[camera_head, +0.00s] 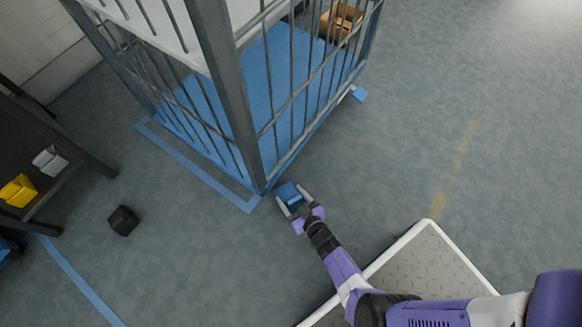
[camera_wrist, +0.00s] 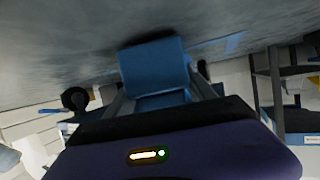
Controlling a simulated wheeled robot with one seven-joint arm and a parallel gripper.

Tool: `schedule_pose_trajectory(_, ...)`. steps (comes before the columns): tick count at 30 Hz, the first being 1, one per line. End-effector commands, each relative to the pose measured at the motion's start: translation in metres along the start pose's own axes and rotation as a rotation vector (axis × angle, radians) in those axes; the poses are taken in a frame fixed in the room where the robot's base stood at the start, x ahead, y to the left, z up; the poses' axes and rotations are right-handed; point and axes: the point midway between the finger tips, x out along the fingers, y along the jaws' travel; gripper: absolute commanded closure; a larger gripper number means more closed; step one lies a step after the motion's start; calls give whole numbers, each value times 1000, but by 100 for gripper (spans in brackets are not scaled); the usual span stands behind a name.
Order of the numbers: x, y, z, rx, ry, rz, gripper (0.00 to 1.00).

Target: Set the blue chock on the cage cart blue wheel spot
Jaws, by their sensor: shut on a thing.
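The blue chock (camera_head: 290,193) is between the fingers of my gripper (camera_head: 295,203), close to the near bottom corner of the cage cart (camera_head: 240,110). My gripper is shut on it. In the wrist view the blue chock (camera_wrist: 155,68) fills the space between the fingers of my gripper (camera_wrist: 160,92). A dark round wheel (camera_wrist: 75,98) shows to its left there. The head view does not show clearly whether the chock touches the floor or the cart. A second blue piece (camera_head: 359,94) lies by the cart's far right corner.
Blue floor tape (camera_head: 200,170) runs along the cart's left side. A black block (camera_head: 123,220) lies on the floor at left, near a dark shelf (camera_head: 60,140) with a yellow chock (camera_head: 18,190) and a grey one (camera_head: 50,161). Floor to the right is clear.

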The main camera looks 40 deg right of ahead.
Motion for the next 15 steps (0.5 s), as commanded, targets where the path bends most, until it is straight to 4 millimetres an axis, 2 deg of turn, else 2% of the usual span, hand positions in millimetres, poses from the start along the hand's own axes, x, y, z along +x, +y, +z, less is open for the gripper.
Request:
schedule_pose_trajectory(2, 3, -1, 7, 1, 2, 0, 97)
schedule_pose_trajectory(14, 4, -2, 7, 0, 5, -4, 97)
schedule_pose_trajectory(15, 4, -3, 7, 1, 4, -3, 31)
